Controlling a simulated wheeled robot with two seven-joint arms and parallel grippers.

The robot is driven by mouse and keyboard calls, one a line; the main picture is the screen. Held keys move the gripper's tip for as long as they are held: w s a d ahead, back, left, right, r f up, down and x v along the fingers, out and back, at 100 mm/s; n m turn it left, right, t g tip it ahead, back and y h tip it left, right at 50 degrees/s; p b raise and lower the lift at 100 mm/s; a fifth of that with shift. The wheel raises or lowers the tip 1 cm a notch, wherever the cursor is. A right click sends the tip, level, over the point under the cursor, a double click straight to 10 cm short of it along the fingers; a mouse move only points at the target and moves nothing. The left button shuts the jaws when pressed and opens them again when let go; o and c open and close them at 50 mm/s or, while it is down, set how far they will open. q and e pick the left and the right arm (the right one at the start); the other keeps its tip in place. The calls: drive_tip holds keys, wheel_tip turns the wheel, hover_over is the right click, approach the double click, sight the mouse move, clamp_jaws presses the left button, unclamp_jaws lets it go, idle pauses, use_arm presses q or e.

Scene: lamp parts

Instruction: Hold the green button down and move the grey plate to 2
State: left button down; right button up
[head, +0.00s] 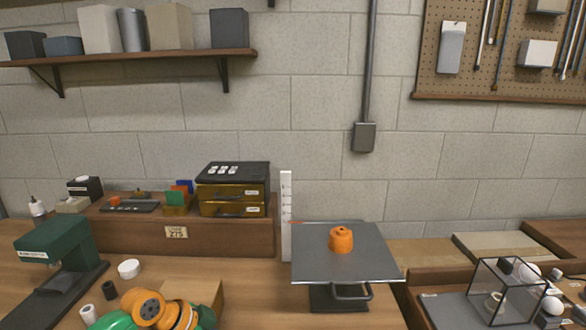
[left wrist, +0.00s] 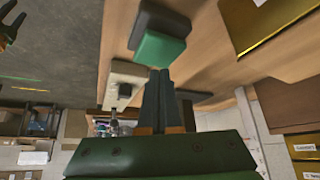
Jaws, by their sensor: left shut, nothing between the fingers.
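The grey plate (head: 370,262) lies flat on a dark stand with a looped front handle. An orange knobbed weight (head: 341,240) sits on it. A white upright scale (head: 286,190) stands at its back left, with a small red mark near plate height; its figures are too small to read. The green button (left wrist: 160,48) shows on a dark base in the left wrist view. My left gripper (left wrist: 159,72) is shut and empty, its tips right by the button; I cannot tell whether they touch. What seems to be my right gripper (left wrist: 10,27) shows partly at the upper left.
In the head view, a dark green machine (head: 55,240) and a cardboard box (head: 205,292) stand at left. Black-and-yellow drawers (head: 233,190) sit on a wooden riser behind. A clear-sided case (head: 507,290) and white balls are at right.

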use_arm(q)
drive_tip(key=shift+f+b, duration=0.95)
drive_tip(key=shift+f, duration=0.5)
use_arm(e)
drive_tip(key=shift+a+f, duration=0.1)
drive_tip(key=shift+f, duration=0.85)
use_arm(q)
drive_tip(key=shift+s+f, duration=0.15)
drive_tip(key=shift+f, duration=0.05)
use_arm(e)
drive_tip(key=shift+r, duration=0.1)
drive_tip(key=shift+c, duration=0.4)
